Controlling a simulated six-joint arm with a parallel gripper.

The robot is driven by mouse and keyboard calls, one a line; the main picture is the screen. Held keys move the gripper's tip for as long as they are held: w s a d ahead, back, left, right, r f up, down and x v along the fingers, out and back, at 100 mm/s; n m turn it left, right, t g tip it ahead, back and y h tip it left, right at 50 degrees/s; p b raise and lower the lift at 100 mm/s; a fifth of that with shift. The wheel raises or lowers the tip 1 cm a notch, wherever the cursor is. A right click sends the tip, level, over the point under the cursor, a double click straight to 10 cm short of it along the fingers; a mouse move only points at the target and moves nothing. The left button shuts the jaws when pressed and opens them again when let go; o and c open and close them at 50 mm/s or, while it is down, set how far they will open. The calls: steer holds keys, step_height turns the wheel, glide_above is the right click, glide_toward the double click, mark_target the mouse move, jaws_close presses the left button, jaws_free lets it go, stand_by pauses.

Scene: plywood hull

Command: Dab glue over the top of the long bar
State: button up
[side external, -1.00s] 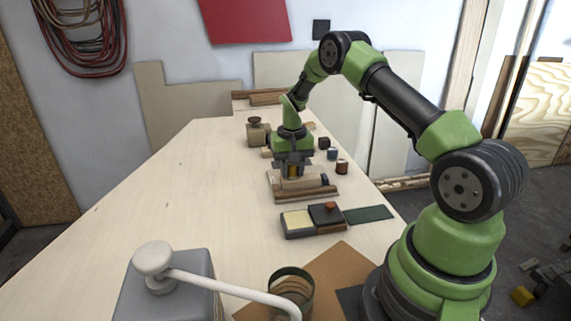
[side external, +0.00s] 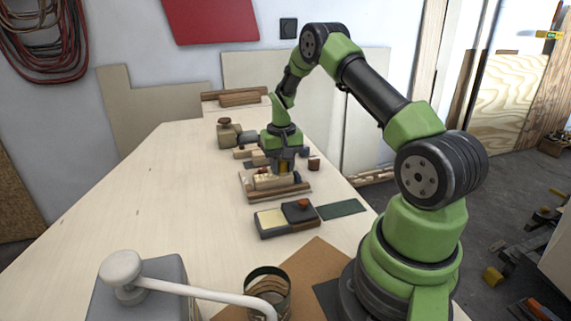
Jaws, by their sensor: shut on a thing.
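The long bar (side external: 265,183) is pale wood and lies in a brown wooden holder (side external: 283,194) on the bench, in the middle of the side external view. Its top looks uneven and light near its left part; whether that is glue is too small to tell. My gripper (side external: 285,166) points down over the right part of the bar. It is shut on a small amber-yellow thing, perhaps a glue applicator, whose lower end is at or just above the bar; contact cannot be told. The gripper hides part of the bar's right end.
An open box with a cream pad (side external: 270,219) and its dark, knobbed part (side external: 300,211) stand in front, beside a green mat (side external: 342,209). Small blocks and a brown pot (side external: 314,164) stand close around. A tin (side external: 267,290) and a white-handled grey box (side external: 160,272) are nearest. The left bench is clear.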

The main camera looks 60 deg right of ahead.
mark_target(258, 178)
steer(key=shift+w+a, duration=2.2)
steer(key=shift+a, duration=0.05)
steer(key=shift+w+a+r, duration=0.15)
steer(key=shift+w, duration=0.05)
step_height(258, 178, up, 8)
